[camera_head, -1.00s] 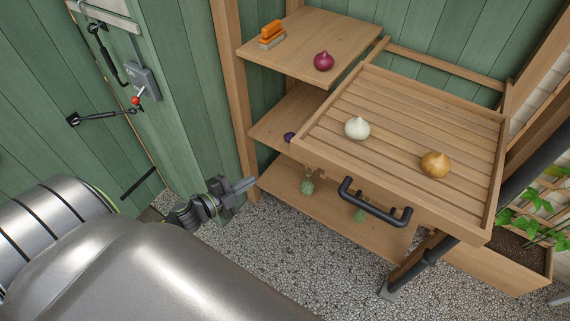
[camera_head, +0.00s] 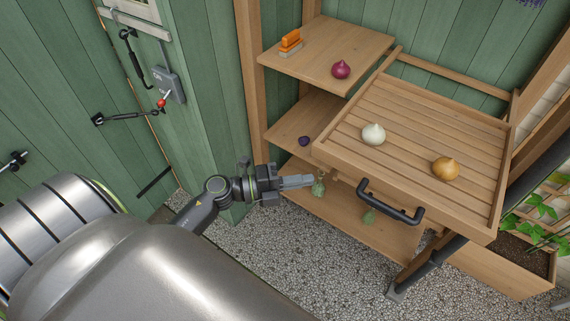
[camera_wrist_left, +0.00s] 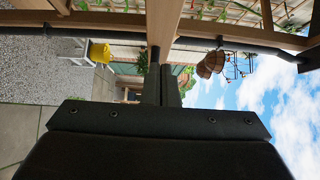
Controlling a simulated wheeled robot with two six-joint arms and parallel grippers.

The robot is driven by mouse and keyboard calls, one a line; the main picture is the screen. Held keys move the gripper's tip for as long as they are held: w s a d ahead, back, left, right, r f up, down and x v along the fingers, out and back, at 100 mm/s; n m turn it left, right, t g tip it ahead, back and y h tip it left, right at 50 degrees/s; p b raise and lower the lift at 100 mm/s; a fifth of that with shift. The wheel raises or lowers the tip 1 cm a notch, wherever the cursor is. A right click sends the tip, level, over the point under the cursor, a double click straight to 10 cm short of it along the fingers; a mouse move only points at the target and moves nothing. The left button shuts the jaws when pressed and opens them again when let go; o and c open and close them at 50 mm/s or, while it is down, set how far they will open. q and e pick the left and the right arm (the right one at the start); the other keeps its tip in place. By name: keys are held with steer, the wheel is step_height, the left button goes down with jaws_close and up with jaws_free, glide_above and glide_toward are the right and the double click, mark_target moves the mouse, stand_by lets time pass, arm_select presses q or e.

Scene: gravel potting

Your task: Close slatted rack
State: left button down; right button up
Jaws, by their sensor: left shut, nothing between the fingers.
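The slatted rack (camera_head: 425,112) is a wooden tray pulled out from its frame, with a white onion (camera_head: 373,134) and a yellow onion (camera_head: 445,168) on its slats. A black handle (camera_head: 390,203) is on its front edge. My left gripper (camera_head: 312,181) is shut and empty, left of the handle and near the rack's front left corner, apart from the handle. In the left wrist view, its shut fingers (camera_wrist_left: 161,86) point toward a wooden post. My right gripper is not in view.
Shelves left of the rack hold a red onion (camera_head: 341,69), an orange brush (camera_head: 290,41) and a small purple onion (camera_head: 304,141). A dark diagonal bar (camera_head: 430,264) stands right of the handle. Gravel (camera_head: 290,255) in front is clear.

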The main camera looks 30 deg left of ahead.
mark_target(341, 165)
arm_select(q)
steer(key=shift+w+d+p, duration=0.35)
steer(key=shift+w+d, duration=0.1)
steer(key=shift+w, duration=0.6)
steer(key=shift+w+d+p, duration=0.35)
steer(key=shift+w+d, duration=0.05)
steer(key=shift+w, duration=0.7)
steer(key=shift+w+d+p, duration=0.35)
steer(key=shift+w+d, duration=0.1)
steer(key=shift+w, duration=0.6)
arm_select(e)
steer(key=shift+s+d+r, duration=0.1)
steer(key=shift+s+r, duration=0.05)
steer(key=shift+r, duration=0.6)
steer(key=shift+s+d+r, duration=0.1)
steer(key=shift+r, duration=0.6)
